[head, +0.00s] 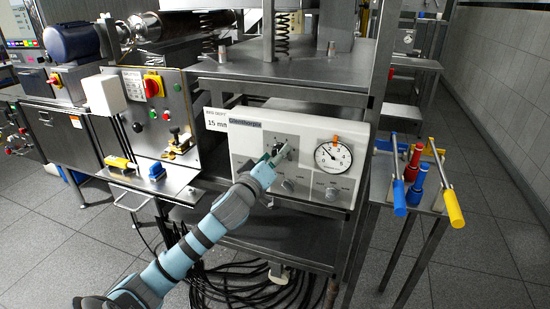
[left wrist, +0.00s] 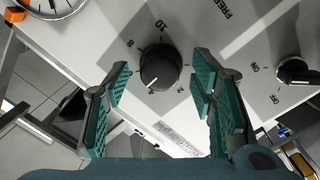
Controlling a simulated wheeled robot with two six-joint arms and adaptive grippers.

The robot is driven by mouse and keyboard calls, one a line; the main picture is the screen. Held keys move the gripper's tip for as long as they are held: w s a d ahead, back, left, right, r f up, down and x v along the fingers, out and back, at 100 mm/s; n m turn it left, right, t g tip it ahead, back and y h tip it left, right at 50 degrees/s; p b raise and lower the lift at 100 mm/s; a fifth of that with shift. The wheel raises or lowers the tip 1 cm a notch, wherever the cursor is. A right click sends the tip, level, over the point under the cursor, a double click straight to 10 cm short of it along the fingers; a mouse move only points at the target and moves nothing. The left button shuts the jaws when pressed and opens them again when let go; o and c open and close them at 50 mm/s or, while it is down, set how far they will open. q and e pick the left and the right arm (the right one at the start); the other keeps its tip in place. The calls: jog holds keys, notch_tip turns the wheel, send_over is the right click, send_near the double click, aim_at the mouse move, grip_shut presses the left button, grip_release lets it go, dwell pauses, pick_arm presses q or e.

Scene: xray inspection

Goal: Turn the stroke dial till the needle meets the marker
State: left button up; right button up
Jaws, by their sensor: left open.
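A white panel (head: 245,140) carries a round gauge (head: 333,157) with an orange marker (head: 336,139) at the top of its rim. The needle is too small to read surely, but it does not appear to be at the marker. A black dial (left wrist: 160,70) with numbers around it sits left of the gauge in the head view, mostly hidden by my gripper. My left gripper (head: 274,157) is open in front of it. In the left wrist view its fingers (left wrist: 160,86) lie on either side of the dial, with gaps showing. The gauge (left wrist: 50,5) is cut off there. My right gripper is not visible.
Two smaller knobs (head: 288,184) (head: 331,192) sit low on the panel; one black knob (left wrist: 293,70) shows in the left wrist view. Cables lie below.

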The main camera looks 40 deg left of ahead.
pick_arm(q)
jog(key=shift+c, duration=0.3)
jog(key=c, duration=1.1)
